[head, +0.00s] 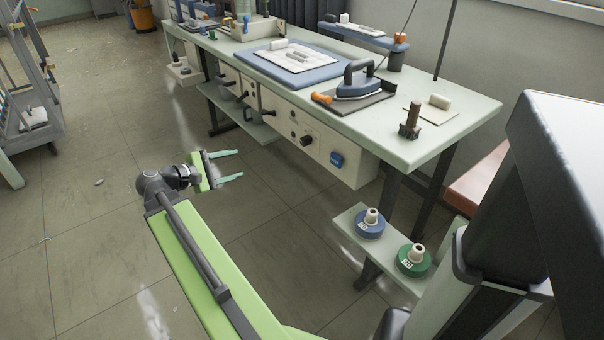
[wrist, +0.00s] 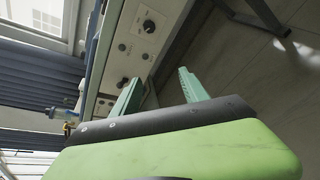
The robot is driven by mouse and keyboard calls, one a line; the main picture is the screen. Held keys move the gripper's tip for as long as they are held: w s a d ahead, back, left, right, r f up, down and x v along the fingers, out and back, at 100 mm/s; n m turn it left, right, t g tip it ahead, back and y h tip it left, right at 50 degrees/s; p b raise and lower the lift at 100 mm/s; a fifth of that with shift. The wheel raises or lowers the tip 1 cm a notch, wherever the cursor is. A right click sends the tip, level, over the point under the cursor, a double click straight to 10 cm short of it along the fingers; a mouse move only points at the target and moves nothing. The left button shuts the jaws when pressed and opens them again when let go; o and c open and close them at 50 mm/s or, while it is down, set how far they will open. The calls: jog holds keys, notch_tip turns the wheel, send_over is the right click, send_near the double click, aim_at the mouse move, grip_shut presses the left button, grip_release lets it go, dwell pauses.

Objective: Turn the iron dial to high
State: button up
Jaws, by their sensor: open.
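A grey-blue iron (head: 358,84) with a dark handle sits on a dark rest on the pale green workbench (head: 425,137). Black knobs (wrist: 148,25) on the panel also show in the wrist view. My gripper (head: 239,164) is open and empty, apart from the panel, to its left in the head view. Its two pale green fingers (wrist: 158,88) show in the wrist view.
A blue pressing board (head: 270,67) lies on the bench. Blue (head: 370,228) and green (head: 412,264) spools stand on a low shelf below the bench's near end. A metal rack (head: 30,110) is at far left. The tiled floor around my gripper is mostly clear.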

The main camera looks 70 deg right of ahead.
jog(key=s+d+f+g+h+b, duration=0.2)
jog(key=s+d+g+b, duration=0.1)
jog(key=s+d+b, duration=0.2)
send_near(302, 142)
jog(key=shift+n, duration=0.3)
jog(key=x, duration=1)
jog(key=shift+d+f, duration=0.1)
